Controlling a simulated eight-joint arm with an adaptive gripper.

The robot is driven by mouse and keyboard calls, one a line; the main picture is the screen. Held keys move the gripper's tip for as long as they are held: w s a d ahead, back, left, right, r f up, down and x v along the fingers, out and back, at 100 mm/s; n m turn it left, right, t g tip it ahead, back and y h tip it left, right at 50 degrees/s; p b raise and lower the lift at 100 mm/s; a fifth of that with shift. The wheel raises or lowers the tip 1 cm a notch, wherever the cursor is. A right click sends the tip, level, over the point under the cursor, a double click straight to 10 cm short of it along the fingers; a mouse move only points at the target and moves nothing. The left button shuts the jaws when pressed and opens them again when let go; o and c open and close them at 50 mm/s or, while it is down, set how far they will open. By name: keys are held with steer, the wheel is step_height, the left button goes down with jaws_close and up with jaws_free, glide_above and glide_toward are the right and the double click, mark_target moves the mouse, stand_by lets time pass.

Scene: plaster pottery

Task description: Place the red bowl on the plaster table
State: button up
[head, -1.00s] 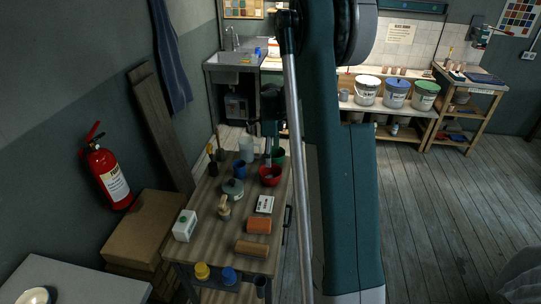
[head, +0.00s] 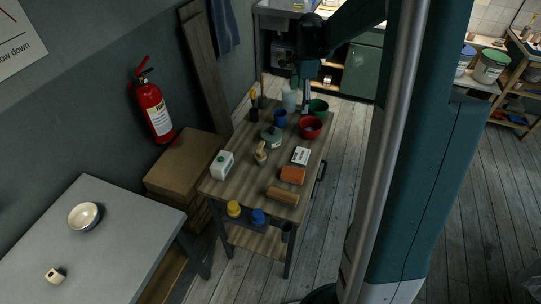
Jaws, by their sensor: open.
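The red bowl (head: 312,132) stands upright on the wooden cart (head: 237,187), near its far right corner. My gripper (head: 306,110) points down just at the bowl's far rim and looks small from here. It is open. I cannot tell whether its fingers straddle or touch the rim. A pale grey table (head: 125,245), which looks like the plaster table, stands at the lower left.
A green bowl (head: 319,106) sits close behind the red bowl. The grey table's middle is clear. Cardboard boxes (head: 184,166) stand between.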

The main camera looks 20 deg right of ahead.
steer(key=s+a+r+n+t, duration=0.3)
steer(key=s+a+r+n, duration=0.75)
steer(key=s+a, duration=0.4)
steer(key=s+a+n+t, duration=0.2)
steer(key=s+a+n, duration=0.9)
steer(key=s, duration=0.6)
steer(key=a, duration=0.2)
steer(key=shift+a+t+y, duration=0.3)
steer(key=shift+a+t, duration=0.1)
